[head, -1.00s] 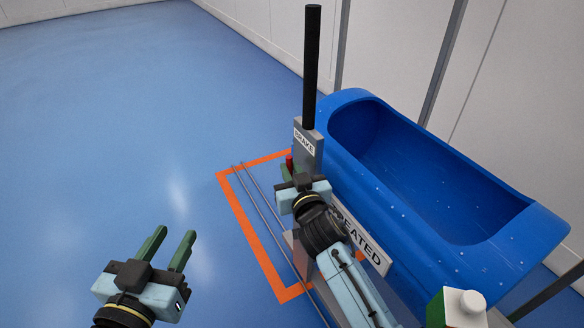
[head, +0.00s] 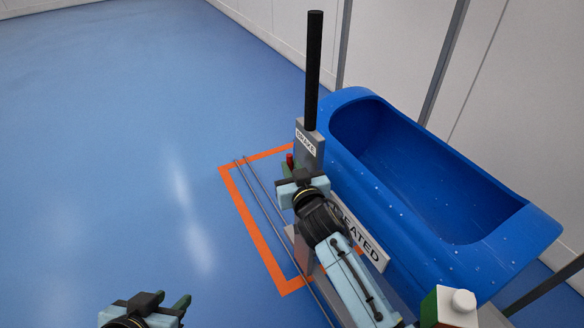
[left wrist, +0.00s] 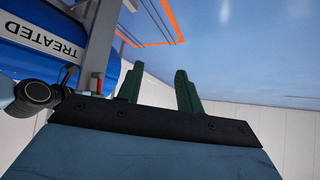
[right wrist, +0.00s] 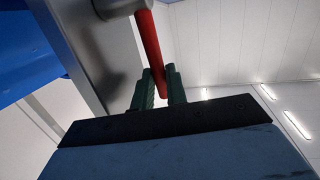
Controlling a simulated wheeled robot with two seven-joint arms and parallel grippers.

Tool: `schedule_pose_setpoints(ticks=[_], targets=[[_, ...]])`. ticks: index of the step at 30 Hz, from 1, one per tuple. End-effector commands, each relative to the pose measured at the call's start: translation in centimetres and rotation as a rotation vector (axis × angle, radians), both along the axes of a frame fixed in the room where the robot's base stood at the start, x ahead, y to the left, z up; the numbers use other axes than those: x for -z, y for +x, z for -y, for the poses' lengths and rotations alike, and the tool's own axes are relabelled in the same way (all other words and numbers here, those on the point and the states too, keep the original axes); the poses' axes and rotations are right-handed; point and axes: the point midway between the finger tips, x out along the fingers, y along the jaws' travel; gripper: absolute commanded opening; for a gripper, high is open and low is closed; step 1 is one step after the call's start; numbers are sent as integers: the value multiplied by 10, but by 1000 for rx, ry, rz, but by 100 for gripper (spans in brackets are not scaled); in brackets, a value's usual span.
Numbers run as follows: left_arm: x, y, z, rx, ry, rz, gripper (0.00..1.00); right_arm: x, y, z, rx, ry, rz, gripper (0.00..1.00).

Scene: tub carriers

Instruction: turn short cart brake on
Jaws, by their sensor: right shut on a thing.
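The cart carries a blue tub (head: 450,190) with a "TREATED" sign (head: 362,240). A grey post with a "BRAKE" label (head: 307,142) stands at its near left end, topped by a black upright bar (head: 313,70). A red brake lever (right wrist: 148,45) runs down from a grey hub on the post. My right gripper (right wrist: 160,88) is shut on the lever's lower end. In the head view my right gripper (head: 292,172) partly hides the lever. My left gripper (head: 165,302) is open and empty at the bottom edge; its spread fingers show in the left wrist view (left wrist: 158,90).
An orange floor outline (head: 250,222) and thin rails (head: 268,205) lie beside the cart. A green and white box with a white knob (head: 452,306) is at the lower right. The blue floor (head: 110,160) at left is clear. Walls stand behind the tub.

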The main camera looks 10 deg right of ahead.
Motion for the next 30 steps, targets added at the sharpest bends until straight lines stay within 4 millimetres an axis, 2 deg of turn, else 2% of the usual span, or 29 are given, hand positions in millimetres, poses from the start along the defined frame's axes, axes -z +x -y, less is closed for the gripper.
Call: schedule_pose_setpoints(ticks=[1, 2, 3, 7, 18, 23, 30], targets=[[0, 0, 0, 0, 0, 0, 36, 0, 0, 0, 0, 0, 0, 0], [0, 0, 0, 0, 0, 0, 36, 0, 0, 0, 0, 0, 0, 15], [0, 0, 0, 0, 0, 1, 36, 0, 0, 0, 0, 0, 0, 21], [0, 0, 0, 0, 0, 1, 36, 0, 0, 0, 0, 0, 0, 36], [0, -2, -1, -1, 3, -12, 36, -1, -3, 1, 0, 0, 0, 36], [12, -21, -9, -12, 33, -138, 36, -3, -15, 3, 0, 1, 0, 36], [30, -65, -27, -39, 92, -396, 36, -7, -45, 9, 0, 2, -2, 36]])
